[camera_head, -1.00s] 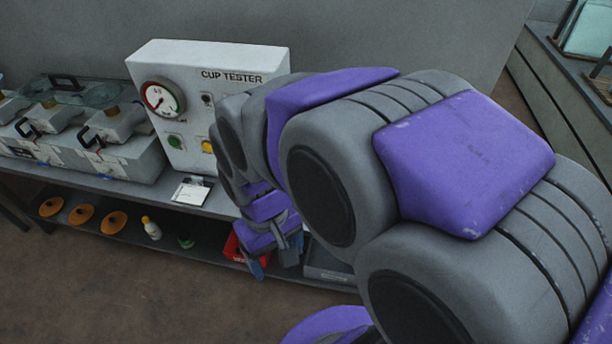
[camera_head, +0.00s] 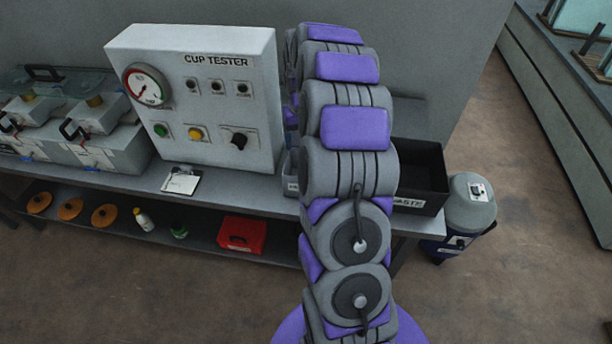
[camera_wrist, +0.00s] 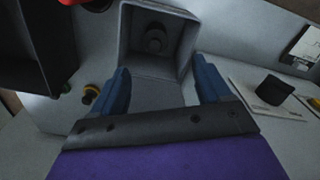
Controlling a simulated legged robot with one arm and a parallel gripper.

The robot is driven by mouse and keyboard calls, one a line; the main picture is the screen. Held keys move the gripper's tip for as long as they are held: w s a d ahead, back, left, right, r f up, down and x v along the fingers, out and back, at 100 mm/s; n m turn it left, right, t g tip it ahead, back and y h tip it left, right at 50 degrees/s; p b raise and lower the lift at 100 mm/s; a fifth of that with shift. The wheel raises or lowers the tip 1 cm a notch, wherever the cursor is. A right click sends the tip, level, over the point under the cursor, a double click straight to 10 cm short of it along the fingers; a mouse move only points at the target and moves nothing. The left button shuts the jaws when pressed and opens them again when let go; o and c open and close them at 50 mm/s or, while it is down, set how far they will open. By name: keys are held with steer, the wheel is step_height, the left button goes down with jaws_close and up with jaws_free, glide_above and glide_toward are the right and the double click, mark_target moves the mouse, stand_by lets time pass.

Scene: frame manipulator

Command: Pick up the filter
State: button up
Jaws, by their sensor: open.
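My gripper (camera_wrist: 163,78) is open in the wrist view, its two blue fingers apart with nothing between them. Just beyond the fingertips is an open grey box (camera_wrist: 127,40). A small dark round piece (camera_wrist: 155,38) sits inside it, which may be the filter; I cannot tell for sure. The fingers appear to be at the box's near side, and contact cannot be told. In the head view my arm covers the gripper and most of a grey bin (camera_head: 291,185) on the bench.
A black waste bin (camera_head: 425,180) stands right of my arm, and the cup tester (camera_head: 200,100) stands left. A notepad (camera_head: 181,181) lies on the bench. A red case (camera_head: 242,235) is on the lower shelf. A lidded drum (camera_head: 470,205) stands on the floor.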

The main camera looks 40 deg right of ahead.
steer(key=f, duration=0.4)
steer(key=d+f+b, duration=0.1)
steer(key=f, duration=0.3)
steer(key=f+b, duration=0.1)
steer(key=f, duration=0.3)
steer(key=shift+w+d+f, duration=0.1)
steer(key=shift+w+d, duration=0.05)
steer(key=shift+d, duration=0.05)
steer(key=shift+a+f+b, duration=0.1)
steer(key=shift+f+b, duration=0.2)
steer(key=shift+f, duration=0.5)
step_height(320, 180, down, 4)
steer(key=shift+w+f+b, duration=0.1)
steer(key=shift+f+b, duration=0.1)
steer(key=shift+b, duration=0.45)
steer(key=c, duration=1.1)
